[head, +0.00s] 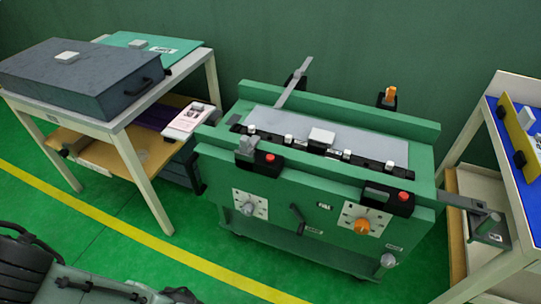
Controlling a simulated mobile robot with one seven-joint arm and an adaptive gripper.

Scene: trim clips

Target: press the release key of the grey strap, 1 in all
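A green bench unit (330,182) stands in the middle of the head view. On its front left ledge, a grey upright piece (246,146) sits in a black housing with a red key (270,157). On its front right ledge, a second black housing holds a dark grey-green piece (376,191) and another red key (403,197). A long grey bar (295,82) rises from a dark holder at the back left. I cannot tell for sure which piece is the grey strap. No fingers of my gripper can be made out.
A table (117,126) with a dark case (82,78) stands left, and a blue-topped table (512,185) right. An orange piece (390,92) stands at the unit's back. Two dials (249,207) (362,226) are on its front. Green floor lies before it.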

